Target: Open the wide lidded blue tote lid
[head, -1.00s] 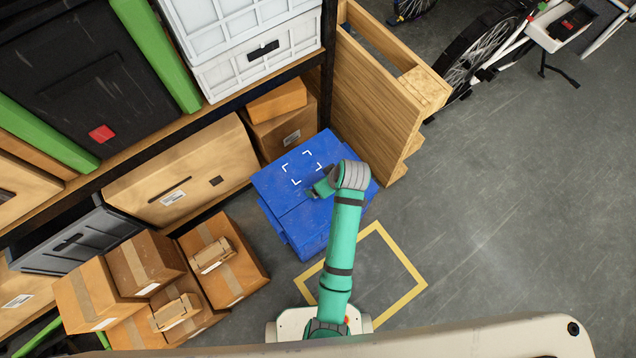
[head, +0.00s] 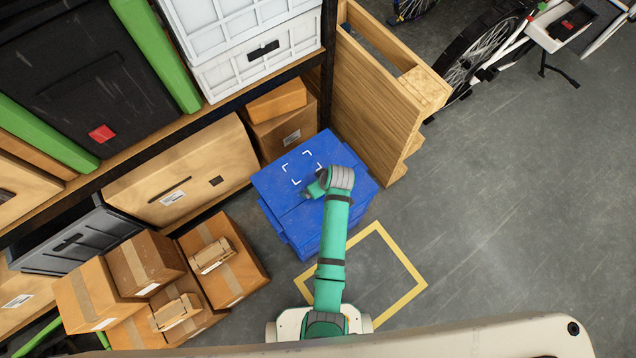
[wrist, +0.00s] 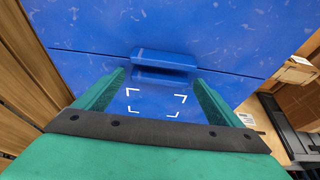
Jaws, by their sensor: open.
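The wide blue tote (head: 312,240) stands on the floor against the shelf, with its lid (head: 284,178) down and white corner marks on it. The lid fills much of the wrist view (wrist: 90,25), where a raised blue grip (wrist: 165,60) sits at a seam. My gripper (head: 308,192) is over the lid in the head view. In the wrist view, its two green fingers (wrist: 160,84) are apart with nothing between them, and the grip lies just beyond their tips. I cannot tell whether the fingers touch the lid. My arm hides part of the tote's right side.
A wooden cabinet (head: 375,100) stands close to the tote's right. Cardboard boxes (head: 225,262) are stacked at the lower left, and a large carton (head: 185,170) sits on the lower shelf. Grey floor (head: 500,220) is clear to the right, around a yellow floor outline (head: 408,262).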

